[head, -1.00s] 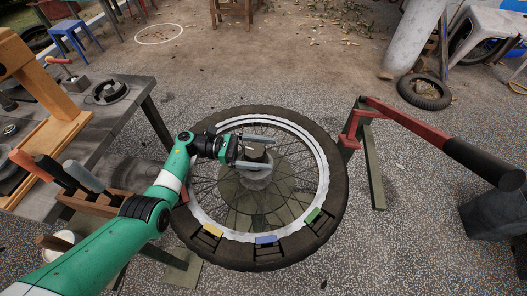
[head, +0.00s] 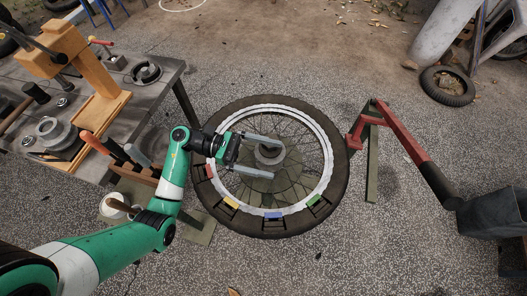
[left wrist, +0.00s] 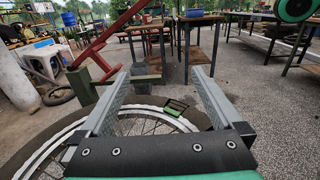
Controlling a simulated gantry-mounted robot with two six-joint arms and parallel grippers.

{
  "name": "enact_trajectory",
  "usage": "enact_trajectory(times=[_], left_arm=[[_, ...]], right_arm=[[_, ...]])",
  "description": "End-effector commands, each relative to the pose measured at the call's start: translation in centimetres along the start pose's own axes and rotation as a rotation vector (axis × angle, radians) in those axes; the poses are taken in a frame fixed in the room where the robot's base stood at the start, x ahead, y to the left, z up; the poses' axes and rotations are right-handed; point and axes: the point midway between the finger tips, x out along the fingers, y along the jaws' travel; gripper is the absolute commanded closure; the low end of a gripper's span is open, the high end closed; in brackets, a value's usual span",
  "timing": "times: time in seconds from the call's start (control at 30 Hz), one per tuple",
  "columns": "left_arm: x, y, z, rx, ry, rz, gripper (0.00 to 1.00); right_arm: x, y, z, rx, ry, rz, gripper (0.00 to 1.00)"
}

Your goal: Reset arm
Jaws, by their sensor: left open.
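My left arm comes in from the left in the head view. Its gripper (head: 258,153) is open, with two long grey fingers spread apart and nothing between them. It is over the left part of a spoked wheel with a black tire (head: 335,128), near the hub (head: 270,152). In the left wrist view the open fingers (left wrist: 158,95) also show, with the tire (left wrist: 30,152) below them. Coloured pieces sit along the tire's near side: red (head: 209,171), yellow (head: 231,203), blue (head: 273,215) and green (head: 314,201). My right gripper is not in view.
A grey workbench (head: 165,80) with a wooden stand (head: 100,108) and tools is at the left. A red lever with a black handle (head: 400,135) stands right of the wheel. A grey bin (head: 495,208) is at the far right. The paved floor in front is clear.

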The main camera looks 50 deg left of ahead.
Motion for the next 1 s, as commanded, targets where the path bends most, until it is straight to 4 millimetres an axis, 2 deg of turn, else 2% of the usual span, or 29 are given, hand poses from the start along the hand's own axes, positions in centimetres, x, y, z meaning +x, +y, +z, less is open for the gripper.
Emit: enact_trajectory(times=[0.03,0.2,0.77,0.83,0.87,0.93,0.97,1.0], left_arm=[[-0.1,-0.8,0.7,-0.001,0.000,0.001,0.00],[-0.2,-2.1,0.9,0.000,0.000,0.001,0.00],[-0.2,-2.1,0.9,0.001,0.000,0.000,0.00],[0.2,-2.4,1.2,0.002,0.000,-0.014,0.00],[0.7,-2.6,1.7,0.006,0.000,-0.029,0.00],[2.5,-3.1,3.8,0.042,0.000,-0.086,0.00],[3.6,-3.4,5.2,0.069,0.000,-0.118,0.00],[5.0,-3.9,7.4,0.121,-0.006,-0.165,0.00]], right_arm=[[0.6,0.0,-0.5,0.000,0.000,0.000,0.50],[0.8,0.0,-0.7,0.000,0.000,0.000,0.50],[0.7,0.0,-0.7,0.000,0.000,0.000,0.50],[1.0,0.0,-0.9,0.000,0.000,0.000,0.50],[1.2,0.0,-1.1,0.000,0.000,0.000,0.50],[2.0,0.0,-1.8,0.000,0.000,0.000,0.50],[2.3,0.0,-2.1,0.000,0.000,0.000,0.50],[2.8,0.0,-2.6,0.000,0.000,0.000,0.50]])
